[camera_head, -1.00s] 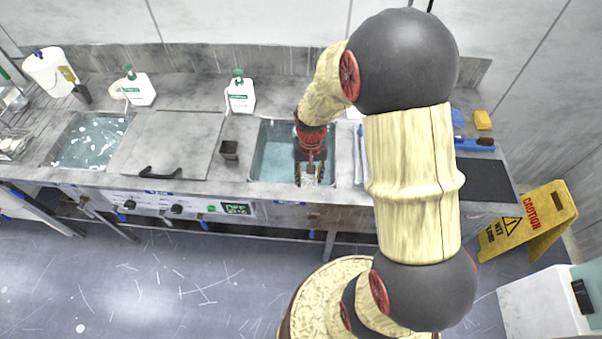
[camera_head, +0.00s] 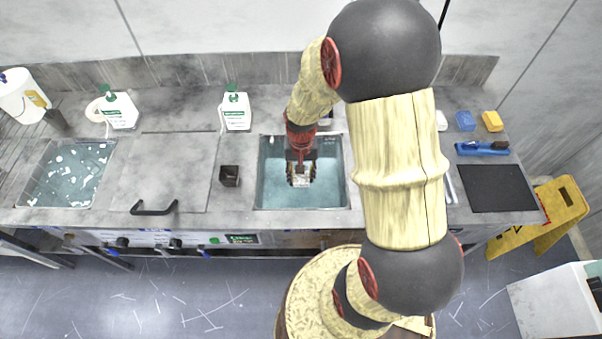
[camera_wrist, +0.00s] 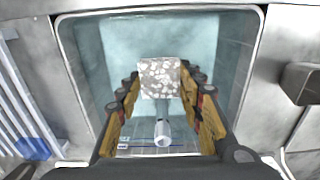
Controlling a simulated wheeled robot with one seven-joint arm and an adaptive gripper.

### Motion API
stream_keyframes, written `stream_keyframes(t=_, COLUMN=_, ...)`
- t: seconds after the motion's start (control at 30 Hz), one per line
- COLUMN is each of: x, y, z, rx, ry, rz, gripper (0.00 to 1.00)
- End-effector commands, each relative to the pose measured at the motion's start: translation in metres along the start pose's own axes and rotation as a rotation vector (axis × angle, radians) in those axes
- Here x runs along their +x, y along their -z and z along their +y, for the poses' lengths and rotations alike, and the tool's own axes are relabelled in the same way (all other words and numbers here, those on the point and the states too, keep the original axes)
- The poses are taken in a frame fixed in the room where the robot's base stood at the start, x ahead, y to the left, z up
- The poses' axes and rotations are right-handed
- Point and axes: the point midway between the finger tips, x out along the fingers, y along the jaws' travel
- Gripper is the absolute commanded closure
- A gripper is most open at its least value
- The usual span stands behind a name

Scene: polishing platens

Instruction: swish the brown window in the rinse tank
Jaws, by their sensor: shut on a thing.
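The rinse tank (camera_head: 335,197) is an open steel basin of pale blue water in the middle of the counter.
A small dark cup (camera_head: 230,176) stands left of the tank, beside a handled lid (camera_head: 172,165). Another basin (camera_head: 70,175) with white flecks is further left. Pump bottles (camera_head: 235,110) stand behind. A black mat (camera_head: 497,188) and sponges (camera_head: 492,121) lie at right.

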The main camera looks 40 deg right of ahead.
Motion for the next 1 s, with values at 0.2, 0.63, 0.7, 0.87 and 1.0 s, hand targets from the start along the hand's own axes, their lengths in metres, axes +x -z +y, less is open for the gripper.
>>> stream_keyframes(t=0.2, x=0.027, y=0.0, z=0.0, rx=0.0, ry=0.0, rz=0.001, gripper=0.91)
stream_keyframes(t=0.63, x=0.073, y=0.0, z=0.0, rx=0.0, ry=0.0, rz=0.0, gripper=0.91)
stream_keyframes(t=0.7, x=0.081, y=0.0, z=0.0, rx=0.0, ry=0.0, rz=0.0, gripper=0.91)
stream_keyframes(t=0.87, x=0.098, y=0.0, z=0.0, rx=0.0, ry=0.0, rz=0.0, gripper=0.91)
stream_keyframes(t=1.0, x=0.11, y=0.0, z=0.0, rx=0.0, ry=0.0, rz=0.0, gripper=0.91)
